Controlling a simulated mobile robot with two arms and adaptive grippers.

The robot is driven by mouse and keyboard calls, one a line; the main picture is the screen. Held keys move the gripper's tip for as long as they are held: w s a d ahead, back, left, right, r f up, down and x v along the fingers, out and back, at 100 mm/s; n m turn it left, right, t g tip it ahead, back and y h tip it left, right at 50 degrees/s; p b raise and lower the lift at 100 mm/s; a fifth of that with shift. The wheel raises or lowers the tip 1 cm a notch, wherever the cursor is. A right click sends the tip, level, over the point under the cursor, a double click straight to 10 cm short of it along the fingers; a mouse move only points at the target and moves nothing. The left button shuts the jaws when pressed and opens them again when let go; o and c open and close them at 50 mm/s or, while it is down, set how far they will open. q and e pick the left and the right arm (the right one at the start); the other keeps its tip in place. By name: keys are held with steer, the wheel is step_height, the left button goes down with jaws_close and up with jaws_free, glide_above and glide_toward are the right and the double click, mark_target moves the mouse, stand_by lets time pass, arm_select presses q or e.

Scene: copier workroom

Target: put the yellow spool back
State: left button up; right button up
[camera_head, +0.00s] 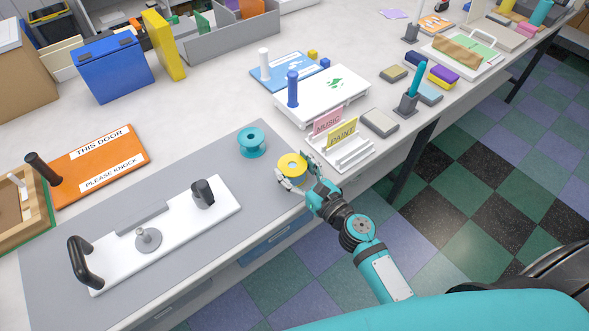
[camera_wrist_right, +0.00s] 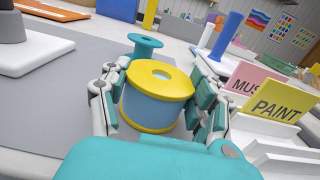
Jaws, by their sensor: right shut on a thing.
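The yellow spool (camera_head: 291,164) has yellow ends and a light blue middle. It also shows upright in the right wrist view (camera_wrist_right: 155,102), between the fingers of my right gripper (camera_head: 297,174). The gripper is shut on its sides. The spool is at the right end of the grey mat (camera_head: 262,187); I cannot tell whether it touches the mat. A white board (camera_head: 185,228) with a black handle, a dark block and a short metal post on a round grey base lies on the mat to the left. My left gripper is not in view.
A teal spool (camera_head: 251,142) stands just behind the yellow one. A white rack (camera_head: 349,149) with MUSIC and PAINT cards is close on the right. An orange door sign (camera_head: 92,166) lies at left. The mat between the spools and the white board is clear.

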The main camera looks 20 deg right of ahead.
steer(key=o, duration=1.1)
steer(key=shift+f, duration=0.1)
steer(key=shift+o, duration=0.2)
steer(key=shift+r, duration=0.2)
steer(key=shift+s+d+f, duration=0.1)
steer(key=shift+s+f, duration=0.05)
steer(key=shift+s, duration=0.2)
steer(key=b+v, duration=0.4)
steer(key=v, duration=0.7)
steer(key=shift+s, duration=0.25)
